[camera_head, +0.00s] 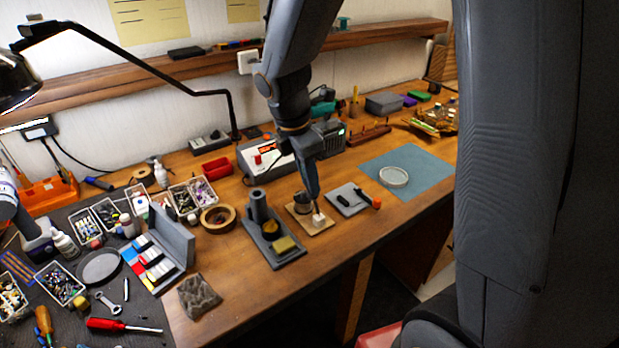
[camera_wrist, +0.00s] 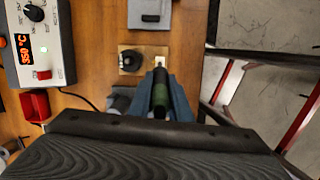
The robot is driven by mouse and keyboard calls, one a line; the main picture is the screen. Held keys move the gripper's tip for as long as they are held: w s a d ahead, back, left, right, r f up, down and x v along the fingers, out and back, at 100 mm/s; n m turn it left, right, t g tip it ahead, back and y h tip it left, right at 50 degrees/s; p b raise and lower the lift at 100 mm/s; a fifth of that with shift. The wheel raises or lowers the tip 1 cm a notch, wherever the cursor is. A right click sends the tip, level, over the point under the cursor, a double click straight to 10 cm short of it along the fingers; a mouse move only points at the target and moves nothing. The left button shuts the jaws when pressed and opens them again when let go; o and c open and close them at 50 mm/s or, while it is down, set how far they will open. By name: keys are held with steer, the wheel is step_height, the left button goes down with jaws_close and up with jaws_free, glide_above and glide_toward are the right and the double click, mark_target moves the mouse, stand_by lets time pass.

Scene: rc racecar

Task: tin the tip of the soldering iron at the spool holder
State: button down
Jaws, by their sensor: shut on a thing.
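The spool holder is a light wooden board (camera_head: 320,228) with a dark spool (camera_head: 302,201) and a small white block (camera_head: 318,220). In the wrist view the board (camera_wrist: 144,49), spool (camera_wrist: 130,61) and white block (camera_wrist: 160,61) lie just beyond my gripper. My gripper (camera_head: 312,188) points down over the board in the head view. It is shut on the soldering iron, whose green and black handle (camera_wrist: 160,95) shows between the fingers in the wrist view. The iron's tip points toward the white block; I cannot tell whether it touches.
The iron stand (camera_head: 258,208) with a yellow sponge (camera_head: 285,244) is left of the board. The soldering station (camera_wrist: 40,45) reads 350 °C. A grey pad (camera_head: 345,199) with a black item lies right of the board, before the blue mat (camera_head: 425,168). The bench's front edge is near.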

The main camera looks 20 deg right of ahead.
stand_by(0.3)
steer(key=p+v, duration=0.3)
steer(key=shift+w+d+r+p, duration=0.1)
steer(key=shift+d+r+p, duration=0.3)
steer(key=shift+r, duration=0.1)
steer(key=shift+v, duration=1.05)
steer(key=shift+w+d, duration=0.1)
steer(key=shift+d, duration=0.1)
